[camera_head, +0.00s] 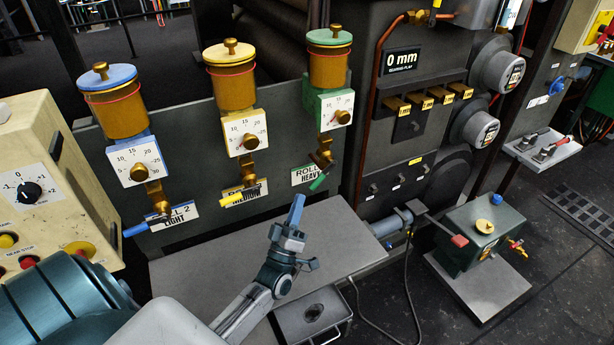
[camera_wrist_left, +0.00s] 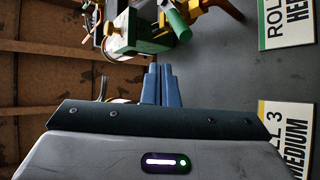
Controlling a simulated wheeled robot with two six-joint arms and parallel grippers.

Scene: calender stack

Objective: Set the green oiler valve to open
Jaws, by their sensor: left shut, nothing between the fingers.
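The green oiler is a brass cup (camera_head: 329,66) with a green lid, above a green-framed dial (camera_head: 338,114). Its brass valve (camera_head: 322,160) carries a green handle (camera_head: 318,182), which slants down to the left, by the ROLL HEAVY label. In the left wrist view the green handle (camera_wrist_left: 179,24) is at the top, beyond the fingers. My left gripper (camera_head: 298,202) is shut and empty, its blue fingers pointing up, below and left of the handle and apart from it. The fingertips (camera_wrist_left: 160,67) also show in the left wrist view. My right gripper is not in view.
The yellow oiler (camera_head: 231,85) with its yellow handle (camera_head: 250,193) and the blue oiler (camera_head: 110,105) with its blue handle (camera_head: 135,230) stand to the left. A grey ledge (camera_head: 190,275) lies below. A dark green box (camera_head: 480,240) is at the right.

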